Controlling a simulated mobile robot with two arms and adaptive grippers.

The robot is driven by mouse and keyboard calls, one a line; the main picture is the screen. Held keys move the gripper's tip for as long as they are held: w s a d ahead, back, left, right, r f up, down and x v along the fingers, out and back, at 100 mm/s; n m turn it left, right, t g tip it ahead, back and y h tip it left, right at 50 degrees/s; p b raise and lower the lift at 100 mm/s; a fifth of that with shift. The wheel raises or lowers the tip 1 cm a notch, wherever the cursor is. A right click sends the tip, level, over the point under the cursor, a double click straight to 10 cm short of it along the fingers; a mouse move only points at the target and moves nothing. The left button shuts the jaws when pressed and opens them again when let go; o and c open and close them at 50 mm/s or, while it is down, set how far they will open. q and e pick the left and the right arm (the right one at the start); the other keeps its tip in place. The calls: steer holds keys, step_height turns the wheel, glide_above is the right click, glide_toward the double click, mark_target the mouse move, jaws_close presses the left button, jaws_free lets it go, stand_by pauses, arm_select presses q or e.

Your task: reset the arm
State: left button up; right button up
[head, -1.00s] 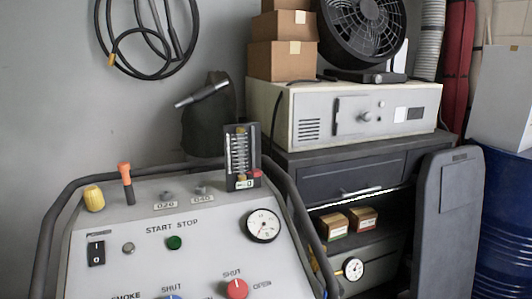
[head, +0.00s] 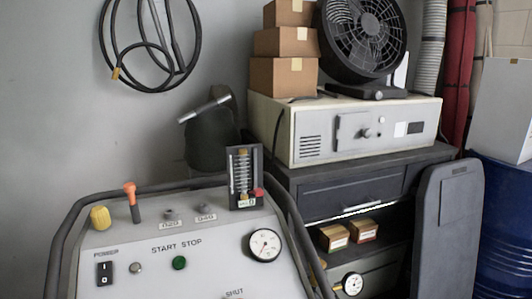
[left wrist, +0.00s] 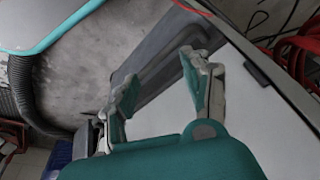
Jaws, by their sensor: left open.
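My left gripper (left wrist: 160,85) shows in the left wrist view with its two teal and grey fingers spread apart and nothing between them. A pale flat panel (left wrist: 250,110) lies behind and to the right of the fingers, with a dark bar or edge beside it. I cannot tell how far the fingers are from these surfaces. Neither gripper shows in the head view, and my right gripper is in no frame.
In the head view a grey control panel (head: 215,255) with a dark tube frame stands in front. Behind it are a dark cabinet (head: 330,192), a fan (head: 362,35) and stacked boxes (head: 283,76). A blue barrel (head: 505,220) stands right. A ribbed hose (left wrist: 25,95) shows in the wrist view.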

arm_select(q)
steer(key=s+f+g+p, duration=0.1)
steer(key=s+f+p, duration=0.55)
steer(key=f, duration=0.35)
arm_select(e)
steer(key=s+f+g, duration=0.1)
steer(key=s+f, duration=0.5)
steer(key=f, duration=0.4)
arm_select(q)
steer(key=s+a+f+p, duration=0.1)
steer(key=s+f+p, duration=0.1)
steer(key=s, duration=0.4)
steer(key=s+a+f+g+p, duration=0.1)
steer(key=s+a+f+p, duration=0.1)
steer(key=s+p, duration=0.3)
steer(key=shift+s+a+f, duration=0.15)
steer(key=shift+s+f, duration=0.35)
steer(key=shift+s, duration=0.65)
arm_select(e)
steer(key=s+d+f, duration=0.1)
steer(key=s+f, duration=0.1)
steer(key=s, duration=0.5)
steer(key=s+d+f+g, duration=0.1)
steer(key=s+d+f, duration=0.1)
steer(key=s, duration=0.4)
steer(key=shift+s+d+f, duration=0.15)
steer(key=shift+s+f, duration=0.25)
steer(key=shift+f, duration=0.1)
